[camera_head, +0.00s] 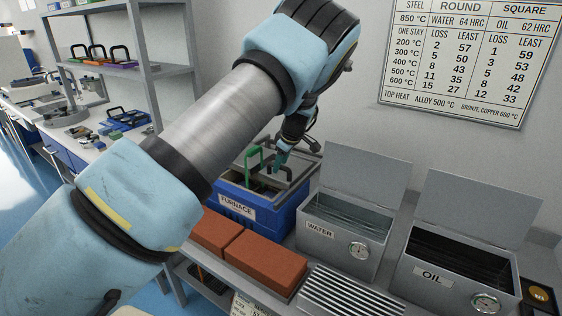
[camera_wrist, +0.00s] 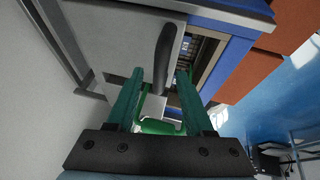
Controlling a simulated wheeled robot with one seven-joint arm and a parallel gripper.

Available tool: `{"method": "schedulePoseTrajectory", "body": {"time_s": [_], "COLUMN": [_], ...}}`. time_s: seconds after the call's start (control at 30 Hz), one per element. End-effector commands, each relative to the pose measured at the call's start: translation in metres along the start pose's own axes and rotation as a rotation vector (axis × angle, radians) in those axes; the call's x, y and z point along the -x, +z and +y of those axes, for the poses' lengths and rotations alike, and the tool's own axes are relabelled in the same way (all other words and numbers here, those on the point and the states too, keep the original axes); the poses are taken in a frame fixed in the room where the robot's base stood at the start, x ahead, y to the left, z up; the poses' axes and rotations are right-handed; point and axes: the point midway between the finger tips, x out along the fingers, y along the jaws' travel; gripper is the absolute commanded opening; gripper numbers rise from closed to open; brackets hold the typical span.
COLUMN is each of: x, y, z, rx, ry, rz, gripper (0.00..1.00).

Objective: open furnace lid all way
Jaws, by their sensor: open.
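The blue furnace (camera_head: 238,213), labelled FURNACE, stands at the middle of the bench. Its grey lid (camera_wrist: 105,35) carries a black handle (camera_wrist: 164,52). In the wrist view an opening beside the lid shows the gridded inside (camera_wrist: 203,50), so the furnace is partly uncovered. My gripper (camera_head: 279,162) is above the furnace top; its green fingers (camera_wrist: 160,76) are apart. The black handle lies beyond and roughly between the fingertips; I cannot tell whether they touch it. A green handle (camera_head: 252,155) stands up at the furnace's left. In the head view my arm and gripper hide part of the lid.
The WATER tank (camera_head: 341,246) and OIL tank (camera_head: 455,285) stand right of the furnace with raised lids. Orange-brown bricks (camera_head: 264,262) lie in front. A grey shelf (camera_head: 150,72) stands at left. The wall is close behind the furnace.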

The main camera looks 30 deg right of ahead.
Motion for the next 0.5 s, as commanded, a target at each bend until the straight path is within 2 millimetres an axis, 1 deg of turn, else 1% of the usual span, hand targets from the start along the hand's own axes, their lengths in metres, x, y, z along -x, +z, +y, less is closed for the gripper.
{"method": "schedulePoseTrajectory", "body": {"time_s": [0.17,0.5], "x": [-0.0001,0.0001], "y": [0.0000,-0.0001], "z": [0.0000,-0.0001], "rx": [0.000,0.000], "ry": [0.000,0.000], "rz": [0.000,0.000], "gripper": [0.52,0.14]}}
